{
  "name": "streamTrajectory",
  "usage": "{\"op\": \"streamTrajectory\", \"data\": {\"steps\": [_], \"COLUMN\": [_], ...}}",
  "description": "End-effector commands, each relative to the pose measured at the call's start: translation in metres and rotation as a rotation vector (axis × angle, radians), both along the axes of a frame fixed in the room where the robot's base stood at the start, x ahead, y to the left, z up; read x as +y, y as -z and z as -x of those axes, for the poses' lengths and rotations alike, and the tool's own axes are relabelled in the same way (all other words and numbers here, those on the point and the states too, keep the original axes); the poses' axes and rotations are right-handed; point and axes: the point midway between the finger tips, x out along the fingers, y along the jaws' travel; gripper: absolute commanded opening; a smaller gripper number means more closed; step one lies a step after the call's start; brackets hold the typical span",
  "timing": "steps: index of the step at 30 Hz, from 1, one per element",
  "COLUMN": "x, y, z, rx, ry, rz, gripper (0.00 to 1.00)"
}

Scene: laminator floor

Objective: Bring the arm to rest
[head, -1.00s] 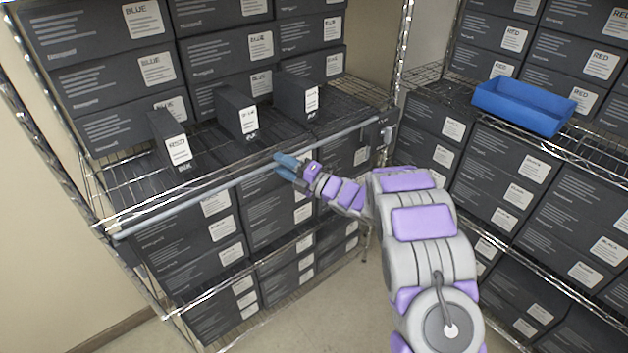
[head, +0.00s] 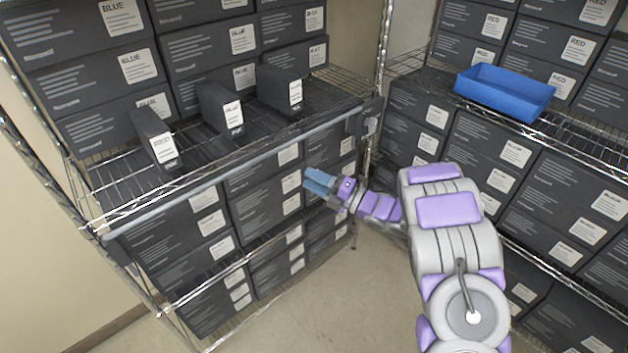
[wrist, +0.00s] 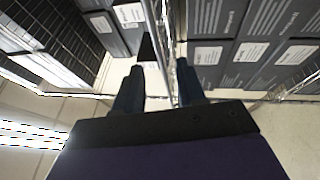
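My gripper (head: 314,184) is in front of the left shelving rack, just below the level of its middle shelf, with its blue fingers pointing left towards the dark boxes. In the wrist view its two fingers (wrist: 158,88) stand apart with a gap between them, and nothing is held there. My grey and purple arm reaches in from the lower right in the head view.
A rail (head: 215,181) runs along that shelf's front. A blue bin (head: 504,91) sits on the right rack. Floor (head: 330,300) is clear between the racks.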

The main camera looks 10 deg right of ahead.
Motion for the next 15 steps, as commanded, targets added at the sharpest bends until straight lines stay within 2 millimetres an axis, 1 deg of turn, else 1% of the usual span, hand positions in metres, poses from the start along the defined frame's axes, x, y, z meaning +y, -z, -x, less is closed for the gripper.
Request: {"op": "streamTrajectory", "data": {"steps": [11,13,15], "x": [0.0,-0.001,-0.005], "y": [0.0,-0.001,-0.003], "z": [-0.001,-0.004,-0.011], "rx": [0.0,0.01,0.04], "ry": [0.001,0.014,0.05], "rz": [0.002,0.013,0.046], "gripper": [0.4,0.4,0.4]}}
